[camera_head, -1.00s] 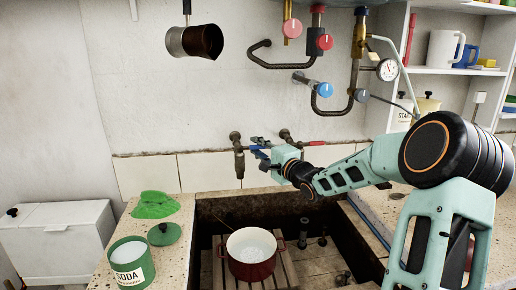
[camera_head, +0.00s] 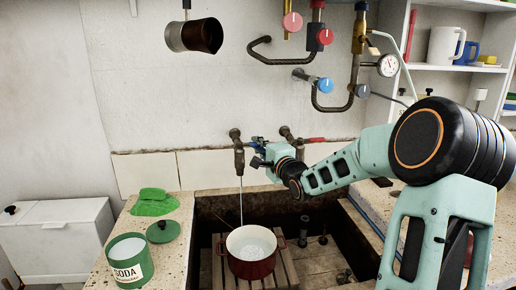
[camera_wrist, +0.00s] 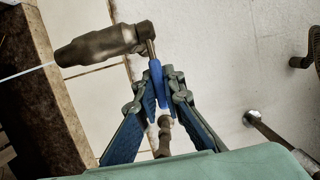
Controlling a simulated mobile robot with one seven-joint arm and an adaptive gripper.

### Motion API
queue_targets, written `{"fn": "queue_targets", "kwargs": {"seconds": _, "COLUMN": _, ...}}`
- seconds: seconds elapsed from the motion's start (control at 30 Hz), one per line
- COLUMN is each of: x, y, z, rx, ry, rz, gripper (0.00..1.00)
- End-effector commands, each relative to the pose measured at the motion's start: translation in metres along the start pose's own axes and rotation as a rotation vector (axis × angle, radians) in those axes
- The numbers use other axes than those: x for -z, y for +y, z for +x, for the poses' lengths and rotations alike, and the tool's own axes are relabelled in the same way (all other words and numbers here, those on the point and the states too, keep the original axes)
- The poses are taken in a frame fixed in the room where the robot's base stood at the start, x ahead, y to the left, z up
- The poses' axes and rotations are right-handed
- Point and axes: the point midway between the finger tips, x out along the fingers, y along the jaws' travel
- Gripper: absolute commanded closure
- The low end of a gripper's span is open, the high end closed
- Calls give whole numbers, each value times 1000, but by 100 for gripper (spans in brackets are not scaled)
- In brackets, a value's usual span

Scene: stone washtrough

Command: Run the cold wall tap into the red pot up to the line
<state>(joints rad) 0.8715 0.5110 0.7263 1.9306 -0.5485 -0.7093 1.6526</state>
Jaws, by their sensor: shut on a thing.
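The cold tap (camera_head: 239,150) is a dark brown wall tap with a blue lever (camera_wrist: 157,84). My gripper (camera_head: 260,161) is at this tap; in the wrist view (camera_wrist: 158,92) its fingers are shut on the blue lever. A thin stream of water (camera_head: 241,204) runs from the spout down into the red pot, and it shows white in the wrist view (camera_wrist: 26,72). The red pot (camera_head: 251,268) stands upright on a wooden slatted rack in the trough, below the tap. Its pale inside shows a bright patch; I cannot make out the line or the water level.
A second tap with a red lever (camera_head: 316,140) is on the wall just right. The soda tin (camera_head: 130,272), its green lid (camera_head: 163,233) and a green cloth (camera_head: 152,208) with a green block on it are on the left ledge. A metal jug (camera_head: 187,38) hangs above.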

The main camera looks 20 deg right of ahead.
Motion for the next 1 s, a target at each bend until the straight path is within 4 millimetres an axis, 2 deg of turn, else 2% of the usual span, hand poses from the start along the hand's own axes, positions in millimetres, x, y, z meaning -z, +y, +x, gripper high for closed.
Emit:
{"fn": "queue_targets", "kwargs": {"seconds": 0.23, "x": -3, "y": 1, "z": -4, "rx": 1, "ry": 65, "rz": -2, "gripper": 100}}
{"fn": "queue_targets", "kwargs": {"seconds": 0.6, "x": -2, "y": 0, "z": -5, "rx": -1, "ry": 76, "rz": 0, "gripper": 100}}
{"fn": "queue_targets", "kwargs": {"seconds": 0.63, "x": -2, "y": 0, "z": -5, "rx": -1, "ry": 76, "rz": 0, "gripper": 91}}
{"fn": "queue_targets", "kwargs": {"seconds": 0.8, "x": -2, "y": 0, "z": -5, "rx": 0, "ry": 76, "rz": 0, "gripper": 73}}
{"fn": "queue_targets", "kwargs": {"seconds": 1.0, "x": -2, "y": 0, "z": -5, "rx": 0, "ry": 76, "rz": 0, "gripper": 73}}
